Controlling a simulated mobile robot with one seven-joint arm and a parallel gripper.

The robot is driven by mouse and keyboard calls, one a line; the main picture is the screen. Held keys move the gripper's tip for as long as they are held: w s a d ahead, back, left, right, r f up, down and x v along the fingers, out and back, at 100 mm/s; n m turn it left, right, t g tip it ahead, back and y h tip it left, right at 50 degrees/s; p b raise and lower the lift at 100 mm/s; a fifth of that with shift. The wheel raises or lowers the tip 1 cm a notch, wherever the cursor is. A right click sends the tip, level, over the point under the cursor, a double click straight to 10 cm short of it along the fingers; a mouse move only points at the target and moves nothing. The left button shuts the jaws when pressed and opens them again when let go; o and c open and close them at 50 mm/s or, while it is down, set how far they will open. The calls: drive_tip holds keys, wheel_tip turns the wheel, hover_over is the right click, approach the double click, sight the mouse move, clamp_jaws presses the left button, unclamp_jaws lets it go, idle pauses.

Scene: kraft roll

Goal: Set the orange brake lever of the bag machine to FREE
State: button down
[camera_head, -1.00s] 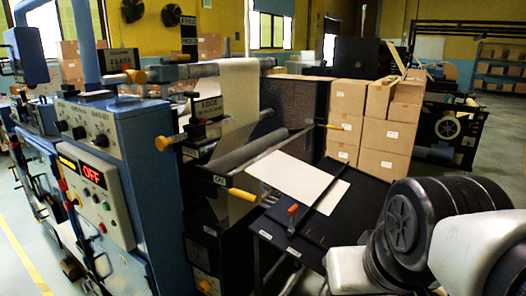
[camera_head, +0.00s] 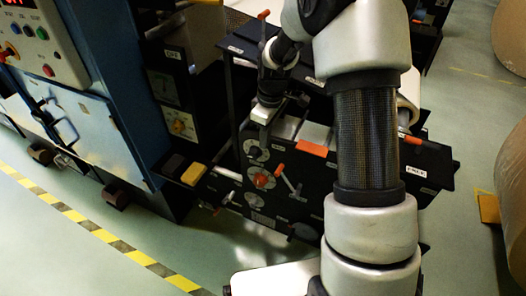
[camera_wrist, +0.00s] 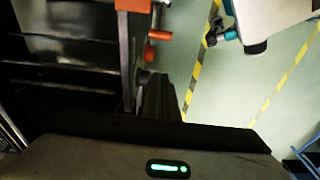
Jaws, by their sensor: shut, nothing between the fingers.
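The bag machine's black front panel (camera_head: 235,196) is near the middle of the head view. It bears a lever with an orange grip (camera_head: 281,171) and a grey arm slanting down right, beside an orange round knob (camera_head: 262,181). Labels are too small to read, so I cannot tell which orange part is the brake lever or its setting. My gripper (camera_head: 262,113) is above the panel's upper left, pointing down, apart from that lever. In the wrist view its dark fingers (camera_wrist: 160,98) are shut and empty, below orange parts (camera_wrist: 158,35) of the machine.
Another orange-tipped lever (camera_head: 263,14) stands behind my wrist. The blue cabinet (camera_head: 95,110) is at left. Large paper rolls (camera_head: 510,40) stand at right.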

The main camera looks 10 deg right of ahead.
wheel_tip(320, 180, down, 12)
drive_tip(key=b, duration=0.3)
drive_tip(key=shift+s+d+r, duration=0.4)
drive_tip(key=shift+d, duration=0.2)
drive_tip(key=shift+s+d+r, duration=0.35)
drive_tip(key=shift+d, duration=0.2)
drive_tip(key=shift+r, duration=0.1)
drive_tip(key=s+d+r+p, duration=0.2)
drive_tip(key=s+d+p, duration=0.1)
drive_tip(key=s+d, duration=0.4)
drive_tip(key=shift+d+r, duration=0.25)
drive_tip(key=shift+d, duration=1.1)
